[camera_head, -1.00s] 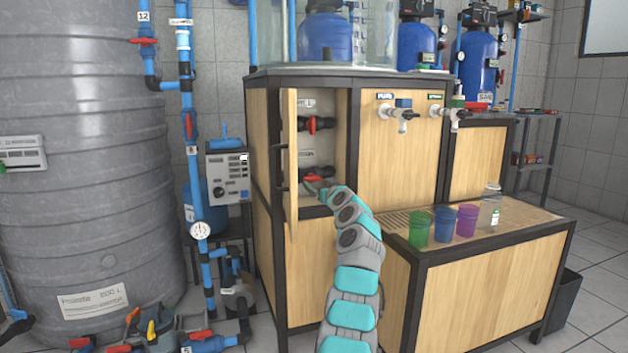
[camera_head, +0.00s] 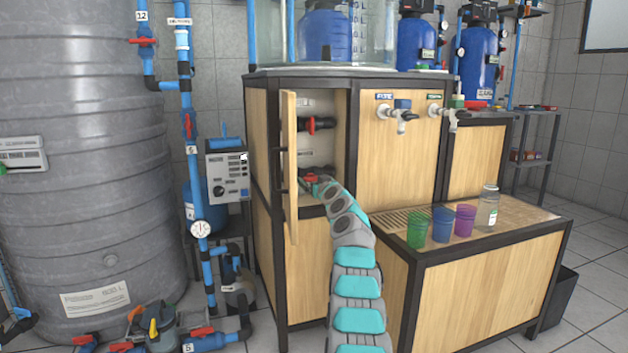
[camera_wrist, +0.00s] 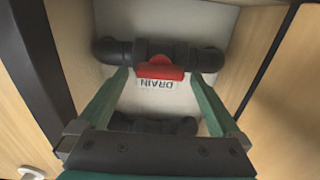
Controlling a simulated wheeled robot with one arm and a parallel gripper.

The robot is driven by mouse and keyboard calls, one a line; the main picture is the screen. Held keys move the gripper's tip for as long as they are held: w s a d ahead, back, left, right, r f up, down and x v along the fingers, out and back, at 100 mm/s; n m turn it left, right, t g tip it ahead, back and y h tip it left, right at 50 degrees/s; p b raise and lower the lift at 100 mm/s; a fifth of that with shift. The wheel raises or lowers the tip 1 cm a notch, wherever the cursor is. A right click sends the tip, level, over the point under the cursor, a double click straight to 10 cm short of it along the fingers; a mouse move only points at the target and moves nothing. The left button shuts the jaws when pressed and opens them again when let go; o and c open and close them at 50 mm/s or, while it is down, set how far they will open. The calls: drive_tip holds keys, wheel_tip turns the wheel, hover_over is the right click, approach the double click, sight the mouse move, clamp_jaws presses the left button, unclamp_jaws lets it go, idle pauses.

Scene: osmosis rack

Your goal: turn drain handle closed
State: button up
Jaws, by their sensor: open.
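The drain valve's red handle (camera_wrist: 160,71) sits on a dark pipe fitting in the wrist view, above a white label reading DRAIN, which appears upside down. My gripper (camera_wrist: 159,75) is open, with one teal finger to the left of the handle and one to the right. Gaps show between the fingers and the handle; contact cannot be seen. In the head view, my gripper reaches into the lower part of the open cabinet compartment, where a red handle (camera_head: 309,178) shows just beyond my wrist, partly hidden.
A second red-handled valve (camera_head: 312,124) is higher in the compartment. The open wooden door (camera_head: 291,215) stands left of my arm, and the cabinet's side walls are close. Cups and a jar (camera_head: 487,208) stand on the low counter at right.

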drive_tip(key=shift+c, duration=0.2)
drive_tip(key=c, duration=1.3)
drive_tip(key=shift+o, duration=0.2)
drive_tip(key=shift+f+m+b, duration=0.1)
drive_tip(key=shift+m+b, duration=0.2)
drive_tip(key=shift+m, duration=0.1)
drive_tip(key=m+b, duration=0.1)
drive_tip(key=m, duration=0.1)
drive_tip(key=shift+d+m, duration=0.2)
drive_tip(key=shift+m, duration=0.2)
drive_tip(key=m, duration=0.5)
drive_tip(key=shift+m, duration=0.3)
drive_tip(key=m, duration=0.5)
drive_tip(key=shift+d, duration=0.1)
drive_tip(key=shift+f+m+p, duration=0.1)
drive_tip(key=shift+m+p, duration=0.3)
drive_tip(key=shift+m, duration=1.4)
